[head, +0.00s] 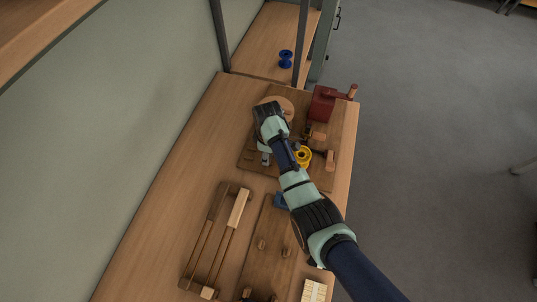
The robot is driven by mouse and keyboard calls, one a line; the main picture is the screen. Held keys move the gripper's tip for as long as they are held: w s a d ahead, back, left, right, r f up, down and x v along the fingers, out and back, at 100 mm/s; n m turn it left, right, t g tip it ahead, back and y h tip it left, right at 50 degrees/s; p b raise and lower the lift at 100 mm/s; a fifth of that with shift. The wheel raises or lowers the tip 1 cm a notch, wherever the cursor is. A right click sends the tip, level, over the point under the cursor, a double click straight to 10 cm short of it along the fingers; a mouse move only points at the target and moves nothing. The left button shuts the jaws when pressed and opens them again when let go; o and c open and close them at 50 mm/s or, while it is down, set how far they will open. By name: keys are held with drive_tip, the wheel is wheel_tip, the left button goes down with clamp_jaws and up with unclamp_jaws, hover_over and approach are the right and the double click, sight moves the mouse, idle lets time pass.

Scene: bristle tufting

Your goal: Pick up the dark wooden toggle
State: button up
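I cannot pick out the dark wooden toggle for certain. A small dark brown piece (308,132) stands on the wooden board (326,181), right of my wrist, and may be it. My gripper (265,157) is low over the left part of that board, partly hidden by my own wrist and arm. It is too small to tell whether its fingers are open or hold anything. My arm comes in from the lower right and hides the middle of the board.
A dark red box with a wooden handle (322,103), a round light wooden disc (287,102) and a yellow ring-shaped part (303,156) are on the board. A slatted wooden frame (217,241) and a pegged board (262,262) lie nearer. A blue spool (285,59) stands beyond the posts.

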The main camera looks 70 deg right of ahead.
wheel_tip(320, 180, up, 20)
drive_tip(key=p, duration=1)
